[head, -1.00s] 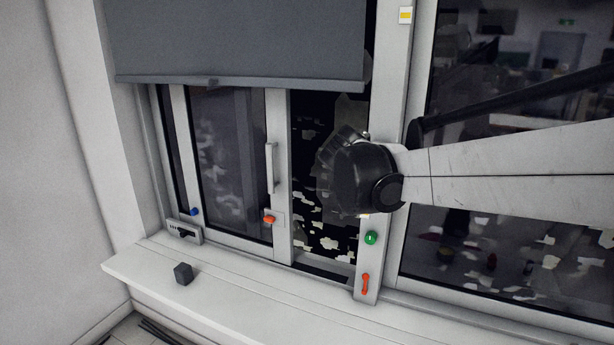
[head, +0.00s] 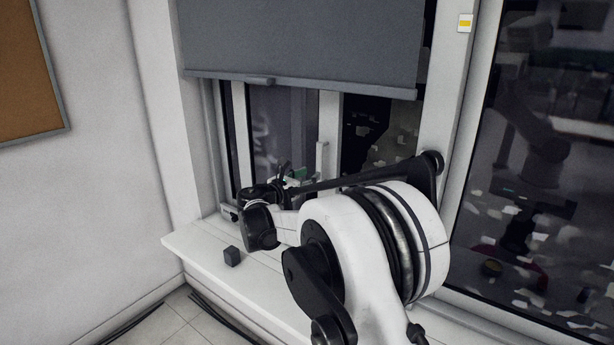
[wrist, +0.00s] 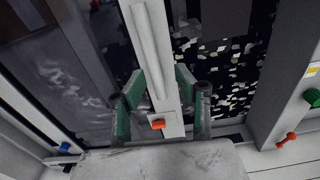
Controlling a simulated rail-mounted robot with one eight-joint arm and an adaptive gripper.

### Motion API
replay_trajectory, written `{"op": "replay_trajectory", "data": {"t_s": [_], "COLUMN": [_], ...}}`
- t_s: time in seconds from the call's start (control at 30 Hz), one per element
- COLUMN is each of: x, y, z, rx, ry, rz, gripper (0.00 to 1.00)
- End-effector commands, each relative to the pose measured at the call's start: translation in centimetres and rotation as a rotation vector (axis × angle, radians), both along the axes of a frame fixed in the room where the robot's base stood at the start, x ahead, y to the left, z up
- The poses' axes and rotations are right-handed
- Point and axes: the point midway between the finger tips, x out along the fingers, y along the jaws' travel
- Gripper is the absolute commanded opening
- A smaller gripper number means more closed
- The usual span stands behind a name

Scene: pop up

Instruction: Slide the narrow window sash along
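The narrow window sash (head: 331,120) has a pale frame and dark glass, with a dark opening to its right. Its upright edge (wrist: 178,60) runs up the middle of the wrist view. A long pale bar handle (wrist: 147,45) is mounted on it, with an orange catch (wrist: 157,124) below. My gripper (wrist: 160,78) has green-faced fingers spread to either side of this handle and edge. Whether a finger touches them cannot be told. In the head view my gripper (head: 290,176) is small before the sash, and my arm hides the sash's lower part.
A grey blind (head: 300,45) hangs over the window top. A small dark cube (head: 232,256) sits on the pale sill (head: 195,246). The right frame post (wrist: 283,90) carries a green knob (wrist: 312,97) and a red lever (wrist: 286,140). A blue knob (wrist: 64,146) is at lower left.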

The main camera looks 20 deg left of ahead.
Motion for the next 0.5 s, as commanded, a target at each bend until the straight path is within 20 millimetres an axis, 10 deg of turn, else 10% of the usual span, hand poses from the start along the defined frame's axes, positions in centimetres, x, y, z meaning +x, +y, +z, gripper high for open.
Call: {"op": "replay_trajectory", "data": {"t_s": [0.5], "x": [3.0], "y": [0.9], "z": [-0.4], "rx": [-0.05], "ry": [-0.015], "rz": [0.012], "gripper": [0.31]}}
